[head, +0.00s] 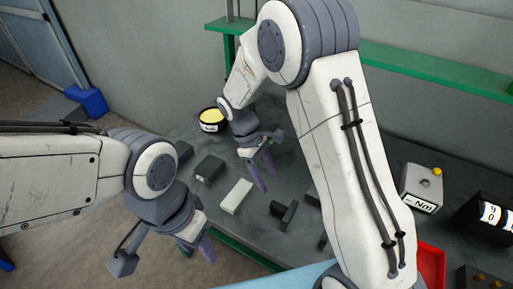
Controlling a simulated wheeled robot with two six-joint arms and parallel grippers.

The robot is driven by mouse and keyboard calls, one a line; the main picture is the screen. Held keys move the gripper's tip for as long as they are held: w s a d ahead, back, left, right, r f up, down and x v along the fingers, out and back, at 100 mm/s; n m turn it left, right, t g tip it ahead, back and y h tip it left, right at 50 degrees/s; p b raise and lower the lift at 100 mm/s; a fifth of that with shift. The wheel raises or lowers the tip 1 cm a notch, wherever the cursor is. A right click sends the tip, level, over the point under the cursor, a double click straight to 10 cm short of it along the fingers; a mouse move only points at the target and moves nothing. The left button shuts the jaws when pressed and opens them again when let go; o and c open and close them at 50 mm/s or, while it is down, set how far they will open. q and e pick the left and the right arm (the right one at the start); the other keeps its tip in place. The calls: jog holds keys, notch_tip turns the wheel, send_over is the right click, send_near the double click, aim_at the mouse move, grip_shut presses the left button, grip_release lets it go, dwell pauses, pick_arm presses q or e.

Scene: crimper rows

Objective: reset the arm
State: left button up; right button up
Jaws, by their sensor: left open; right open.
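My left arm comes in from the left and its gripper (197,250) hangs at the near left edge of the grey table (330,253), with its purple fingers apart and nothing seen between them. My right arm (345,150) arches across the middle of the view. Its gripper (262,178) points down over the table behind a pale block (237,196), with its fingers apart and no object seen in it. My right arm hides part of the table's middle.
Dark blocks (208,169) (284,213) lie near the grippers. A black pot with yellow contents (212,117) stands at the back. A white box marked Nm (421,187) and a red tray (432,262) are right. A green shelf (430,68) runs along the wall.

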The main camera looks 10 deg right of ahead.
jog(key=s+a+r+m+t+y, duration=0.1)
jog(key=s+a+r, duration=0.3)
jog(key=s, duration=0.6)
jog(key=s+a+r+m+t+y, duration=0.1)
jog(key=s+a+r+t+y, duration=0.1)
jog(key=s+r, duration=0.4)
jog(key=s+a+y, duration=0.1)
jog(key=s+a, duration=0.1)
jog(key=s, duration=0.2)
jog(key=shift+s+a+r, duration=0.15)
jog(key=shift+s+r, duration=0.05)
jog(key=shift+s, duration=0.1)
